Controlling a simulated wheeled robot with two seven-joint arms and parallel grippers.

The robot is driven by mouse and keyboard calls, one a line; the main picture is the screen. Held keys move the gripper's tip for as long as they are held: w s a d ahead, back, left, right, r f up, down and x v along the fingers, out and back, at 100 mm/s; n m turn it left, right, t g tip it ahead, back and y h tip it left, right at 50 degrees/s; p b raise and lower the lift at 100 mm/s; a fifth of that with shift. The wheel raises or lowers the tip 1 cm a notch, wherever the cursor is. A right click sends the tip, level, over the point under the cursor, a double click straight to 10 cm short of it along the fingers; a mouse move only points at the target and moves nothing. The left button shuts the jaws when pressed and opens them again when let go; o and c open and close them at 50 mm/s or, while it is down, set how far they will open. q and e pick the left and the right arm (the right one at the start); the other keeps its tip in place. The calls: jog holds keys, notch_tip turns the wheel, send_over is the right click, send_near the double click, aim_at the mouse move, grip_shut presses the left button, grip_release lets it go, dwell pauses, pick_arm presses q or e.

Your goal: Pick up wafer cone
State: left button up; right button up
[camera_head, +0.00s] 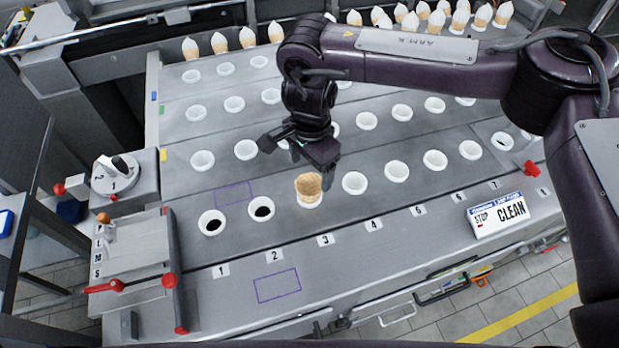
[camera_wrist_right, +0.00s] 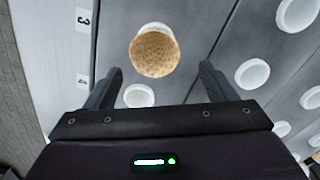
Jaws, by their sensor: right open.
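A tan wafer cone (camera_head: 309,184) with a waffle pattern stands in a white cup-like holder (camera_head: 310,203) in the front row, above the label 3. In the right wrist view the wafer cone (camera_wrist_right: 155,54) shows its round end, with a white rim behind it. My right gripper (camera_head: 312,160) is open and empty, just behind and above the cone in the head view. In the right wrist view its two fingers (camera_wrist_right: 160,78) are apart, with the cone ahead of and between their lines, not touching. My left gripper is not in view.
Several empty white holders (camera_head: 354,183) stand in rows on the grey table. White-topped cones (camera_head: 247,37) line the back. A STOP/CLEAN sign (camera_head: 498,214) is at the front right. A lever panel (camera_head: 133,262) with red knobs stands at the left. Two front holders have dark openings.

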aim_at(310, 184)
jog(key=f+p, duration=0.1)
jog(key=s+f+p, duration=0.1)
jog(key=f+p, duration=0.1)
jog(key=shift+s+a+f, duration=0.1)
jog(key=shift+s+f, duration=0.1)
jog(key=shift+f, duration=0.1)
notch_tip(310, 184, down, 2)
jog(key=shift+w+f, duration=0.15)
jog(key=shift+f, duration=0.45)
jog(key=c, duration=0.6)
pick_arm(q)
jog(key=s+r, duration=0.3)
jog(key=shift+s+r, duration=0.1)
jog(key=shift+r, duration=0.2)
pick_arm(e)
jog(key=shift+c, duration=0.5)
